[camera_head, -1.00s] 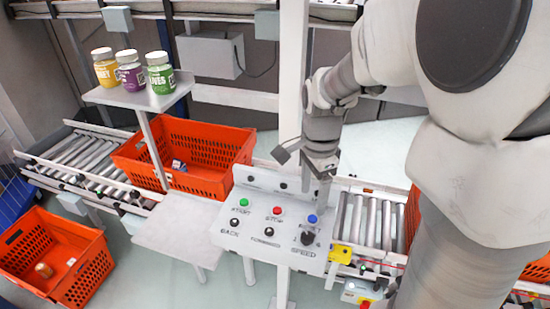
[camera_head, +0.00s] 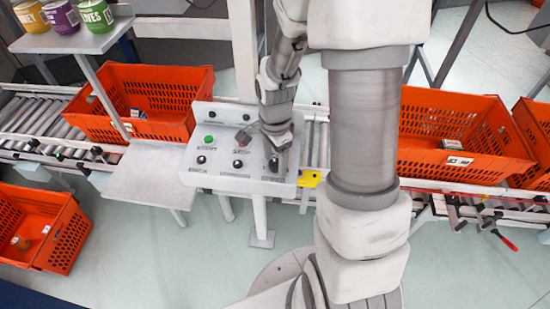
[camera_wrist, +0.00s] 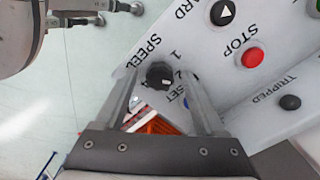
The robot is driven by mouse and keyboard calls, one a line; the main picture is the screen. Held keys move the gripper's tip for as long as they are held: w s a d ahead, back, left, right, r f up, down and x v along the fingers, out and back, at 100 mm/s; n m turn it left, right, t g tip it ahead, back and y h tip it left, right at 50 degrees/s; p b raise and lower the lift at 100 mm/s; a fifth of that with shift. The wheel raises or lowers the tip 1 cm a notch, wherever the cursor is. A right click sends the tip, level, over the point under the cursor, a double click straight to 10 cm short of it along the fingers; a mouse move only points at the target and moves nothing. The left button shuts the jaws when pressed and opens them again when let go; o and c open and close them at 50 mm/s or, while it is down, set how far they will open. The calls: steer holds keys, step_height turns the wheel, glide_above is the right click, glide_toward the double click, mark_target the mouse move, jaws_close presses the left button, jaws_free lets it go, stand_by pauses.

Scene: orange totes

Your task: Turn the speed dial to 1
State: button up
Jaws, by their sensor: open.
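The control panel (camera_head: 222,181) is light grey, with buttons and knobs on it. Its black speed dial (camera_wrist: 160,75) lies beside the printed word SPEED in the wrist view, with a 1 and other numbers around it. My gripper (camera_wrist: 160,80) is open, its two fingers on either side of the dial in that view. I cannot tell whether they touch it or how high they are. The dial's pointer setting is unclear. In the head view my gripper (camera_head: 276,150) is over the panel's right end and partly hides the dial there.
Near the dial are a red STOP button (camera_wrist: 252,57), a black knob (camera_wrist: 222,13), a black TRIPPED button (camera_wrist: 290,102) and a blue button (camera_wrist: 186,101) partly behind a finger. A yellow part (camera_head: 310,178) sits right of the panel. Orange totes (camera_head: 433,131) stand on the conveyor.

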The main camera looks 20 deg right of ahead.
jaws_close()
stand_by(0.5)
steer(key=n+b, duration=0.1)
steer(key=n, duration=0.4)
steer(key=shift+n, duration=0.4)
steer(key=n, duration=0.6)
steer(key=shift+b, duration=0.4)
jaws_free()
